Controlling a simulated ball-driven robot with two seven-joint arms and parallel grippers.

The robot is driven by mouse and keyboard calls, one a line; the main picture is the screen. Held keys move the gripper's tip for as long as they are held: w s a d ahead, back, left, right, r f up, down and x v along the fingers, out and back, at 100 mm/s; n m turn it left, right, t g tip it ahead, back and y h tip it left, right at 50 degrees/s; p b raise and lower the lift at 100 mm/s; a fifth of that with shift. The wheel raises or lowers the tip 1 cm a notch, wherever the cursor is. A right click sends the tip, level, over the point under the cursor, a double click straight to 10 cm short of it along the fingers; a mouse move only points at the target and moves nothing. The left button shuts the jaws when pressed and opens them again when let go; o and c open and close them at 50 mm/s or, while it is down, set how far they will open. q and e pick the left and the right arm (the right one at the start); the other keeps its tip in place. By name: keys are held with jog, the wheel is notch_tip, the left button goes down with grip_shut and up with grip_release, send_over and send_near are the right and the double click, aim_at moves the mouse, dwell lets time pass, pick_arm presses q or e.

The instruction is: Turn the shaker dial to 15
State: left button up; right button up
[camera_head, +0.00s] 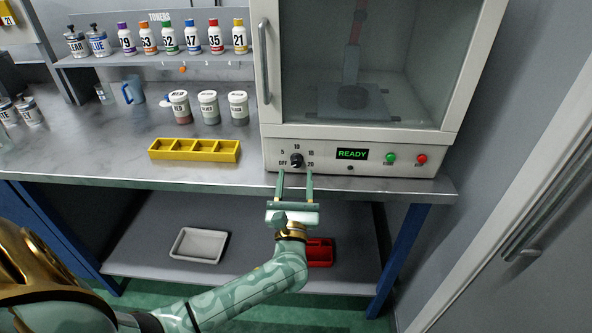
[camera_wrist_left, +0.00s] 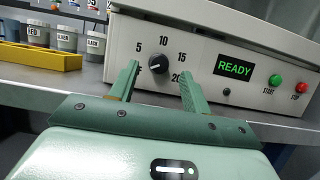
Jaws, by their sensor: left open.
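The shaker dial (camera_head: 296,160) is a small black knob on the front panel of the white shaker cabinet (camera_head: 355,135). Around it are the marks OFF, 5, 10, 15 and 20. In the left wrist view the dial (camera_wrist_left: 159,64) has a light line that seems to lie toward the OFF side; its exact setting is hard to read. My left gripper (camera_head: 295,175) is open, its two fingers pointing at the panel, just in front of and below the dial. In the left wrist view the dial shows between the open fingers (camera_wrist_left: 158,72). My right gripper is not in view.
A green READY display (camera_head: 352,154), a green START button (camera_head: 390,158) and a red STOP button (camera_head: 421,159) are right of the dial. A yellow tray (camera_head: 195,158) and several lidded jars stand left on the bench. The bench's front edge runs below the panel.

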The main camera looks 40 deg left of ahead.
aim_at(297, 161)
pick_arm(q)
jog(key=shift+x, duration=1.45)
jog(key=c, duration=1)
jog(key=shift+m, duration=0.4)
